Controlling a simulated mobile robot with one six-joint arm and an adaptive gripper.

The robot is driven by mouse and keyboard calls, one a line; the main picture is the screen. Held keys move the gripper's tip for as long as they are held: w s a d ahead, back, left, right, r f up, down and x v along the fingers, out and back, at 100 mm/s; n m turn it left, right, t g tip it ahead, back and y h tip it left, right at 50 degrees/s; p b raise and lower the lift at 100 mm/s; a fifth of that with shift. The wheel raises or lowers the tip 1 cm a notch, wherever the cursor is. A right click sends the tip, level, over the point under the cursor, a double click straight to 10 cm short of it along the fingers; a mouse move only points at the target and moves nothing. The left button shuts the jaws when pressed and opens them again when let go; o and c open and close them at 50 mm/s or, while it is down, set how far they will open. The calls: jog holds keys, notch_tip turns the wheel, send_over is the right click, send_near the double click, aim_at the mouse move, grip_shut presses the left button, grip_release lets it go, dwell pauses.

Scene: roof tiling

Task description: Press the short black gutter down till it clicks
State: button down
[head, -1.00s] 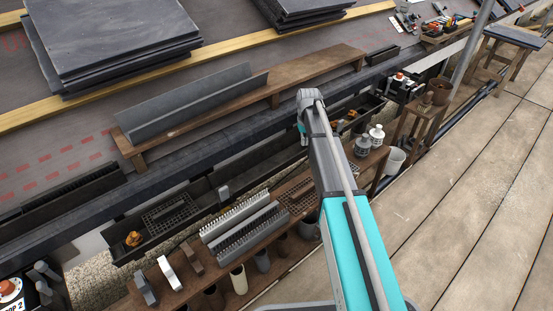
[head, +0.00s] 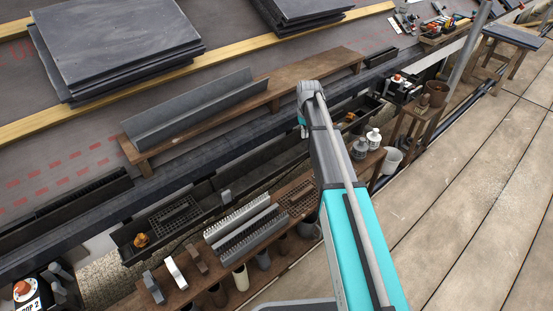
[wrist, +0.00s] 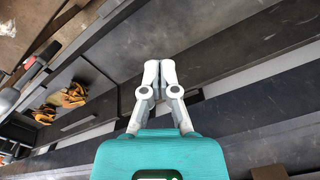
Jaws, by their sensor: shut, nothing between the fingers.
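In the wrist view my gripper (wrist: 160,66) has its two pale fingers together, with nothing between them. The fingertips appear over a long dark channel or board at the eaves; I cannot tell whether they touch it. In the head view my arm hides most of that spot. Black gutter lengths run along the eaves, one at the left (head: 84,201). A small black trough-like piece (head: 381,57) lies on the roof near the right end of the wooden plank. I cannot tell for certain which piece is the short black gutter.
A grey angled trough (head: 195,110) rests on a wooden plank bench (head: 315,72). Slate stacks (head: 120,45) lie behind. Below the eaves stand a shelf with grey combs (head: 240,228), a black tray (head: 128,240) and pots. The boarded walkway (head: 450,190) at right is open.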

notch_tip(320, 180, up, 4)
jog(key=p, duration=0.3)
jog(key=shift+f, duration=0.25)
jog(key=s+r+m+p, duration=0.1)
jog(key=s+r+p, duration=0.3)
jog(key=s, duration=1.1)
jog(key=s+r+p, duration=0.4)
jog(key=s, duration=1.1)
notch_tip(320, 180, up, 38)
jog(key=p, duration=3.7)
jog(key=shift+w+d+f+p, duration=0.15)
jog(key=shift+w+d+p, duration=0.1)
jog(key=shift+w+p, duration=0.15)
jog(key=shift+s, duration=0.2)
